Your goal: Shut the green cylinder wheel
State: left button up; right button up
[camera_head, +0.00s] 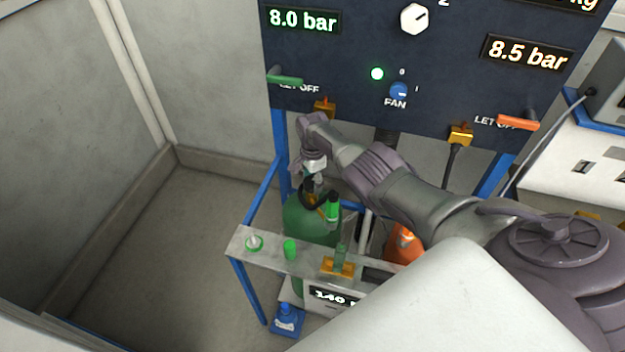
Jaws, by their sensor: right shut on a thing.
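The green cylinder (304,222) stands upright inside the blue frame under the dark panel. My right arm reaches in from the right, and my right gripper (312,186) points down at the top of this cylinder. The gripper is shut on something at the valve. The cylinder wheel itself is hidden by the gripper, so I cannot tell how far it is turned. My left gripper is not in view.
The dark panel (340,62) shows 8.0 bar and 8.5 bar, with a green lever (285,80) and an orange lever (518,124). A metal shelf (270,255) crosses in front of the cylinder. An orange cylinder (402,245) stands beside it. Floor at left is clear.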

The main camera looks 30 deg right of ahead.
aim_at(313, 182)
jog(key=o, duration=1.1)
jog(key=shift+o, duration=0.2)
jog(key=shift+r, duration=0.1)
notch_tip(313, 182, up, 12)
dwell(0.3)
